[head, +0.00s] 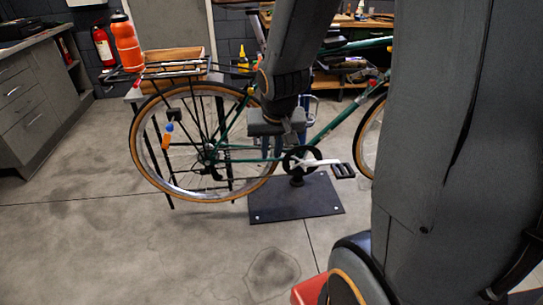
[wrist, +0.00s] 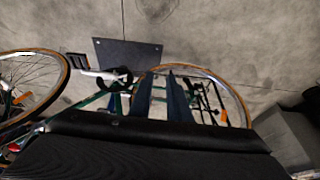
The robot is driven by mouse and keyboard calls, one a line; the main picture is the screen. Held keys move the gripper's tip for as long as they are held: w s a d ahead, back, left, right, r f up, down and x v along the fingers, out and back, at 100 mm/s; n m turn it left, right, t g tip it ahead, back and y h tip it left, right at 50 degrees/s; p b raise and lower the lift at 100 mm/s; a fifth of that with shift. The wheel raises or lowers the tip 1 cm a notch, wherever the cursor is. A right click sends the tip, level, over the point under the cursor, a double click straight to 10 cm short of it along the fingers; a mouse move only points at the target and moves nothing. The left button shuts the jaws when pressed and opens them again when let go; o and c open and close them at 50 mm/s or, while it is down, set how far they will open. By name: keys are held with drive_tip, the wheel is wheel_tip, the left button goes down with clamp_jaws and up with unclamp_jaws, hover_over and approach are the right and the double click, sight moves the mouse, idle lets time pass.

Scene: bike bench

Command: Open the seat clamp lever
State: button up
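The green bicycle (head: 325,130) is held on a stand in the head view, with its rear wheel (head: 137,140) to the left. In the wrist view part of its rear wheel (wrist: 246,105) shows at right. My gripper (head: 271,150) hangs in front of the bike's middle in the head view, fingers down. In the wrist view my gripper (wrist: 159,85) has two dark fingers apart with nothing visible between them. The seat clamp lever cannot be made out; my arm covers the seat-post area in the head view.
The stand's dark base plate (head: 295,205) lies on the concrete floor. A rear rack (head: 175,70) is near an orange bottle (head: 126,43) and a wooden crate (head: 172,57). A grey cabinet (head: 38,100) stands at left. The front-left floor is clear.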

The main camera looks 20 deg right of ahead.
drive_tip(key=shift+s+a+f+n+g, duration=0.15)
drive_tip(key=shift+s+a, duration=0.1)
drive_tip(key=shift+s, duration=0.25)
drive_tip(key=shift+s+a+n+g, duration=0.15)
drive_tip(key=shift+s+a, duration=0.05)
drive_tip(key=shift+s, duration=0.3)
